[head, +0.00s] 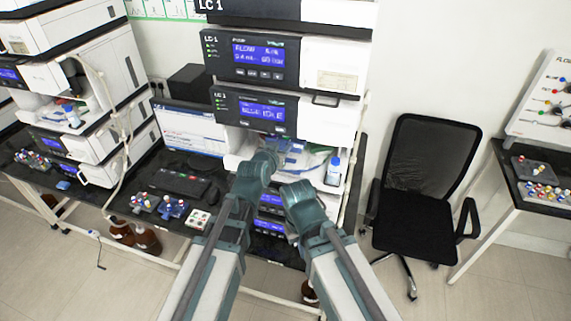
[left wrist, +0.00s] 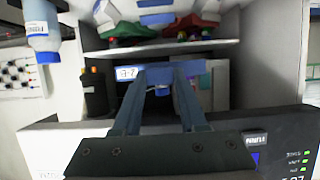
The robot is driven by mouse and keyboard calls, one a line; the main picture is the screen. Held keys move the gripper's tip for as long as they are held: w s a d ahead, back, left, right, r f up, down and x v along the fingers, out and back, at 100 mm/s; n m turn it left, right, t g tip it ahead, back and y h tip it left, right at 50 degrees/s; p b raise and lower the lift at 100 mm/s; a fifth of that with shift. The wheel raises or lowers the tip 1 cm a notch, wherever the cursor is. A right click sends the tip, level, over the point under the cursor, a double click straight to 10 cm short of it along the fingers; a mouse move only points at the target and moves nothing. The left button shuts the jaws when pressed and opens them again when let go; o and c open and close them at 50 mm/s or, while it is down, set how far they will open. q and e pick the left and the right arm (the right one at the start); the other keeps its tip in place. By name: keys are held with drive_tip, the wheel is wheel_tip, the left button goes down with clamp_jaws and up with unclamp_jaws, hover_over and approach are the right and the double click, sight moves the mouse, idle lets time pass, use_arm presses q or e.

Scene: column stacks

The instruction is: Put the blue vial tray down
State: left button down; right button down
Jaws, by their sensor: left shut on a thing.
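My left gripper (head: 265,160) reaches into the open bay of the middle instrument stack. In the left wrist view its two fingers (left wrist: 165,85) are shut on a blue vial tray (left wrist: 185,70) with a white label. The tray is inside the bay; I cannot tell whether it touches a surface. In the head view the held tray is mostly hidden by the gripper. My right gripper (head: 300,190) is beside and below the left one, in front of the stack; its jaws cannot be made out.
Another blue tray with vials (head: 172,208) and a grey one (head: 144,203) stand on the bench by the keyboard (head: 180,182). A bottle (head: 333,171) stands at the bay's right; one with a blue label (left wrist: 42,30) shows in the wrist view. A chair (head: 420,185) is at right.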

use_arm(q)
drive_tip(key=shift+w+f+b, duration=0.1)
drive_tip(key=shift+f+b, duration=4.4)
drive_tip(key=shift+f, duration=0.3)
drive_tip(key=shift+f, duration=0.25)
drive_tip(key=shift+c, duration=2.4)
unclamp_jaws()
drive_tip(key=shift+r, duration=0.1)
